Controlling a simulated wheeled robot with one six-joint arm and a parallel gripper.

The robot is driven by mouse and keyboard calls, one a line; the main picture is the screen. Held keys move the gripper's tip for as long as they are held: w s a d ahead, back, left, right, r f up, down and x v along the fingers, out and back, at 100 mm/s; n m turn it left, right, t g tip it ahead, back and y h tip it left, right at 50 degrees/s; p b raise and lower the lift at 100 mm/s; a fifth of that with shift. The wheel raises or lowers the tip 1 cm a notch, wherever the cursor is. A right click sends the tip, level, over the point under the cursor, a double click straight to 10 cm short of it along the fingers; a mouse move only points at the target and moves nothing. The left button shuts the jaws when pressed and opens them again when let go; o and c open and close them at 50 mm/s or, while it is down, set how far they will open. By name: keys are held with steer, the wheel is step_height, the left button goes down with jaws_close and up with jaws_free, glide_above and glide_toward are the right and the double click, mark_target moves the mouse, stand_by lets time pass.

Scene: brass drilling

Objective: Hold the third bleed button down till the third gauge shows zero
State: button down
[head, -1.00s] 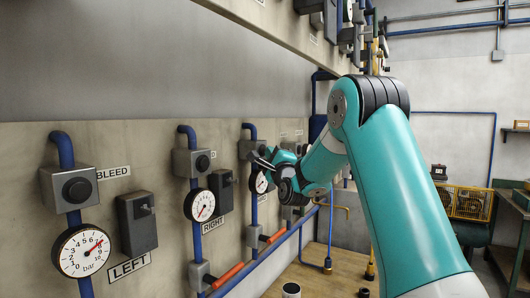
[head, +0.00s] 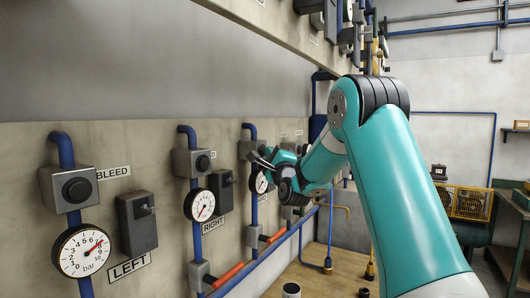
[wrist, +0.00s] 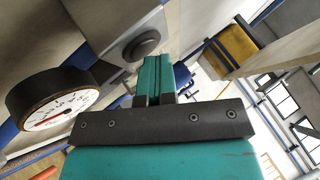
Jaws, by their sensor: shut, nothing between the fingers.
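The third gauge (head: 262,182) hangs on the wall panel, partly covered by my gripper in the head view. In the wrist view the nearby gauge (wrist: 52,108) is white-faced with a black rim and seen at a slant; its reading cannot be made out. Above it is a grey box (head: 246,150) on the blue pipe. The wrist view shows a round black bleed button (wrist: 142,46) on such a box. My gripper (head: 258,158) is shut and empty, its teal fingers (wrist: 154,72) close beside that button. I cannot tell whether they touch it.
The first bleed button (head: 75,189) and first gauge (head: 82,251) are at the left; that needle points upper right. The second gauge (head: 200,205) stands between. Dark switch boxes (head: 137,222) and red handles (head: 228,275) stick out from the panel.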

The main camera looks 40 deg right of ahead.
steer(key=shift+s, duration=0.1)
stand_by(0.5)
steer(key=shift+s+d+b, duration=0.25)
steer(key=shift+s+b, duration=0.5)
steer(key=shift+b, duration=0.45)
steer(key=s+b, duration=0.1)
steer(key=s+d+b, duration=0.1)
steer(key=s+b, duration=0.2)
steer(key=b, duration=0.1)
steer(key=shift+s+d, duration=0.3)
steer(key=shift+s, duration=0.05)
